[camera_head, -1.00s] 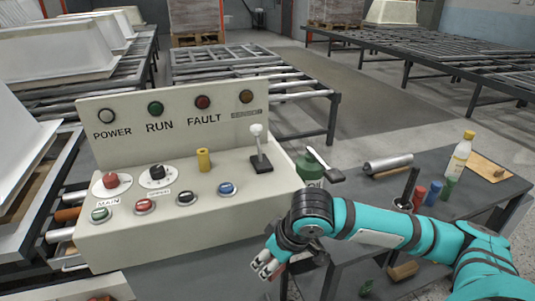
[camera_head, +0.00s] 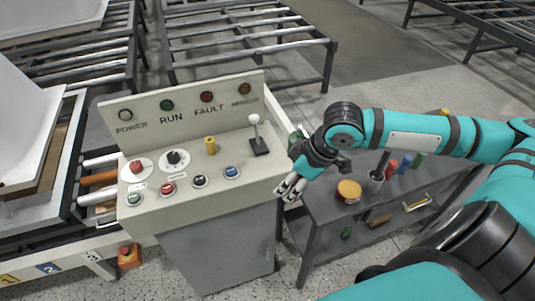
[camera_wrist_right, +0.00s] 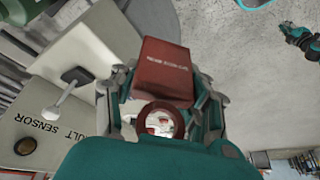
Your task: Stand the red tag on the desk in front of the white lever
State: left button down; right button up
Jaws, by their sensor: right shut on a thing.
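The white lever (camera_head: 254,120) stands upright on its black base, on the right part of the sloped control desk (camera_head: 150,225). My right gripper (camera_head: 287,190) is at the desk's front right corner, apart from the lever. In the right wrist view, my right gripper (camera_wrist_right: 165,108) is shut on the red tag (camera_wrist_right: 166,70), a flat piece with white print and a ring-shaped end between the fingers. The white lever (camera_wrist_right: 64,100) shows left of it there. I cannot make out the tag in the head view. My left gripper is not in view.
A yellow knob (camera_head: 210,145) and several round buttons stand left of the lever. The panel (camera_head: 185,108) with lamps rises behind. A grey side table (camera_head: 322,205) right of the desk holds a yellow-and-red round thing (camera_head: 348,191) and several small items, partly behind my arm.

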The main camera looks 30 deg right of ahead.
jog(key=w+p, duration=0.1)
jog(key=w, duration=0.4)
jog(key=w+d+f+p, duration=0.1)
jog(key=w, duration=0.3)
jog(key=w+d+p, duration=0.1)
jog(key=w, duration=0.4)
jog(key=shift+w+d+f+p, duration=0.2)
jog(key=shift+w+p, duration=0.1)
jog(key=shift+w+f, duration=0.1)
jog(key=shift+f, duration=0.1)
notch_tip(320, 180, down, 3)
jog(key=shift+p, duration=0.7)
jog(key=shift+f, duration=0.15)
jog(key=o, duration=1)
jog(key=shift+f, duration=0.15)
jog(key=b+v, duration=0.2)
jog(key=v, duration=1)
jog(key=shift+d, duration=0.1)
